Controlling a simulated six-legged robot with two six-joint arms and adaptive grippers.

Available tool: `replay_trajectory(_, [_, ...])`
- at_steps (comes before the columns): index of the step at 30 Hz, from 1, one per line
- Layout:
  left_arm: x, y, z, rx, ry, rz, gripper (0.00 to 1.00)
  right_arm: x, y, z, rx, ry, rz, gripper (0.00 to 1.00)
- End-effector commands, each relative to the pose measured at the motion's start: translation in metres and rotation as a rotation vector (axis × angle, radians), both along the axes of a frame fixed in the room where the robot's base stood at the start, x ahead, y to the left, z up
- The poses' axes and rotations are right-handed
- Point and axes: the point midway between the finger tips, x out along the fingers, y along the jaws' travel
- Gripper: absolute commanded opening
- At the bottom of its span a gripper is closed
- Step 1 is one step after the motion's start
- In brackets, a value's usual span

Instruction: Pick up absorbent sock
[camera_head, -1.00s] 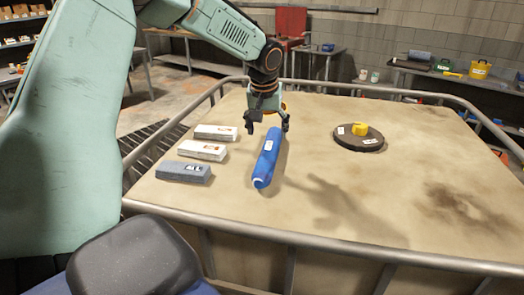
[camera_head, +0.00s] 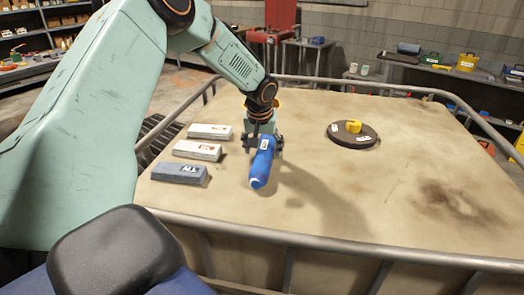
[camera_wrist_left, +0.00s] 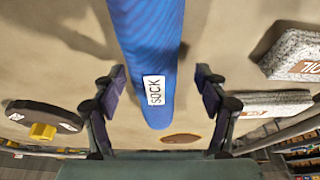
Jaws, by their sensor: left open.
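The absorbent sock (camera_head: 261,168) is a blue roll lying on the worn tan table top, its near end pointing toward me. In the left wrist view the sock (camera_wrist_left: 152,40) runs between the fingers and shows a white label reading SOCK. My left gripper (camera_head: 263,149) is over the sock's far part, one finger on each side. In the wrist view the left gripper (camera_wrist_left: 160,78) is open, with gaps between both fingers and the sock. My right gripper is not seen.
Two white blocks (camera_head: 197,150) (camera_head: 209,132) and a blue-grey block (camera_head: 180,173) lie left of the sock. A dark round disc (camera_head: 340,140) with a yellow piece (camera_head: 353,126) sits to the right. A metal rail (camera_head: 340,260) edges the table. The front right top is clear.

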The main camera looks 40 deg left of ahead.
Motion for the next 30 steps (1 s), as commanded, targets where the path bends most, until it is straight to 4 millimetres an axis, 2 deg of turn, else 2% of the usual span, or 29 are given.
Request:
replay_trajectory(7, [0.0003, 0.0021, -0.0011, 0.001, -0.001, 0.000, 0.73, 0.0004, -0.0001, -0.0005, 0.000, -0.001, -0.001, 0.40])
replay_trajectory(27, [0.0003, 0.0018, -0.0009, 0.001, -0.001, 0.000, 0.16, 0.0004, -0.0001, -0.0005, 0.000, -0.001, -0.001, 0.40])
replay_trajectory(30, [0.0006, 0.0020, -0.0005, 0.000, -0.002, 0.000, 0.10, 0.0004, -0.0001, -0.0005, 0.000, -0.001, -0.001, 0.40])
